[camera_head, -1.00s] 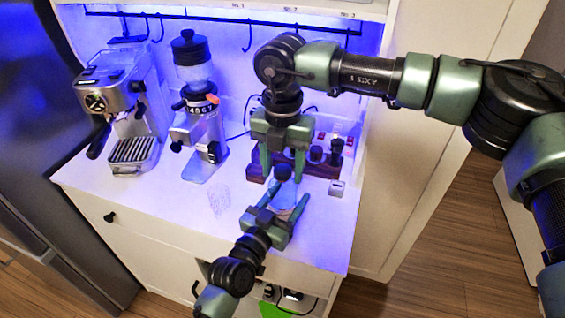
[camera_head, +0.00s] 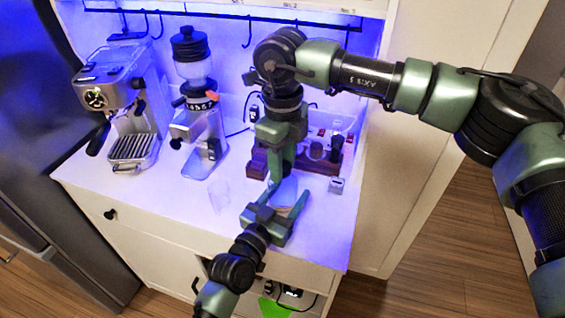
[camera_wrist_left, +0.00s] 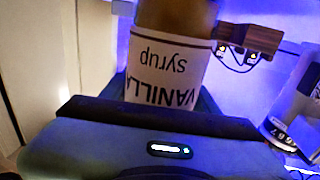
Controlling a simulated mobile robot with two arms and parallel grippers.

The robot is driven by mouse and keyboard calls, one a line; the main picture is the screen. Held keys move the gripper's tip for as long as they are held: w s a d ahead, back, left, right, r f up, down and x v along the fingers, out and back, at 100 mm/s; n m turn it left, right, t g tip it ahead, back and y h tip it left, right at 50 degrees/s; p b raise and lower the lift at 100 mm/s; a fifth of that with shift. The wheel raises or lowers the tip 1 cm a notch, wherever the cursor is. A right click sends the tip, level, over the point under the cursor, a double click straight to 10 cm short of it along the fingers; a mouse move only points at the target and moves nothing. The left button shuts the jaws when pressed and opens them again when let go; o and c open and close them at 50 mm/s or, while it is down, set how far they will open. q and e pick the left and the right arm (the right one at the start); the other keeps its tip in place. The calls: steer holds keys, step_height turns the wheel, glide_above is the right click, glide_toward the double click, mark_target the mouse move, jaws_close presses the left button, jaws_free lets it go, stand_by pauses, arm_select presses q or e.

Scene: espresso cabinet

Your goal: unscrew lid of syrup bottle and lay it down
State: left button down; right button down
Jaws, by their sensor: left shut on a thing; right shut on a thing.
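The syrup bottle (camera_head: 287,190) stands at the front right of the counter. In the left wrist view its white label (camera_wrist_left: 166,68) reads "VANILLA syrup" upside down, with brownish glass beyond it. My left gripper (camera_head: 288,203) is shut on the bottle's body from the front. My right gripper (camera_head: 276,178) points down over the bottle's top, its fingers seen nearly edge-on. It is shut on the lid, which the fingers hide in the head view. I cannot tell whether the lid is still on the thread.
A wooden rack (camera_head: 322,165) with dark tools stands close behind the bottle, a small white box (camera_head: 337,185) to its right. A clear glass (camera_head: 219,196) stands to the left. The grinder (camera_head: 196,125) and espresso machine (camera_head: 122,105) are further left. The counter's front left is clear.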

steer(key=n, duration=0.3)
steer(key=shift+n, duration=0.3)
stand_by(0.7)
steer(key=c, duration=1)
jaws_free()
steer(key=shift+o, duration=0.2)
